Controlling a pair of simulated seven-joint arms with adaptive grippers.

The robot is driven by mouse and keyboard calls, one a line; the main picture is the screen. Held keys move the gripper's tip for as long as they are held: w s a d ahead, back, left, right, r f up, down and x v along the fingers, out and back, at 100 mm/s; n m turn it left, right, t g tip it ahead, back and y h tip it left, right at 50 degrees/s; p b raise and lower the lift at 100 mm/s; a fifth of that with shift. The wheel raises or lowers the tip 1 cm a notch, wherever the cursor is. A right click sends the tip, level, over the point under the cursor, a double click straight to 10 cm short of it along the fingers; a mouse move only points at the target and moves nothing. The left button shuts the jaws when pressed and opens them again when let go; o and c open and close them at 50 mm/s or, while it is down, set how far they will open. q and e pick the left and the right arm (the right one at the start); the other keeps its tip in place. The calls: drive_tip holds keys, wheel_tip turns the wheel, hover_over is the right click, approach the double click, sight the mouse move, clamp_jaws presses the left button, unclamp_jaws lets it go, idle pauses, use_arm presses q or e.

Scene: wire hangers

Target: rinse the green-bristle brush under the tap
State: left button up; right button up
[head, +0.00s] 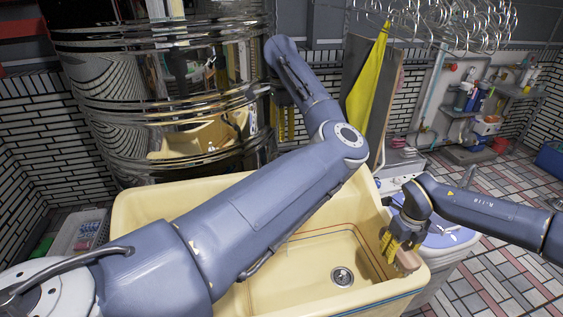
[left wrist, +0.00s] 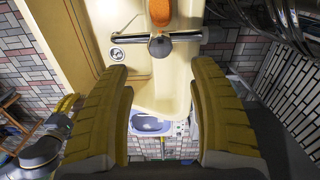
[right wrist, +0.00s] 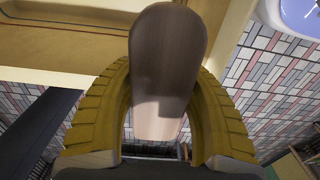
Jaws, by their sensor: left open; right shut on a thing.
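The cream sink (head: 150,205) fills the middle of the head view, with its drain (head: 342,277) visible in the basin. My right gripper (right wrist: 165,120) is shut on a brown wooden piece (right wrist: 168,60), seemingly the brush; no green bristles show. In the head view the right gripper (head: 390,245) holds this wood (head: 407,262) at the sink's right rim. My left gripper (left wrist: 162,105) is open and empty. My left arm hides the tap in the head view.
A large shiny metal drum (head: 160,90) stands behind the sink. A yellow cloth (head: 367,85) hangs behind, and wire hangers (head: 440,22) hang above. A crate (head: 75,238) is at left. The visible basin floor is clear.

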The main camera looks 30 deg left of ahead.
use_arm(q)
wheel_tip(320, 180, up, 7)
drive_tip(key=shift+r, duration=0.2)
idle(0.4)
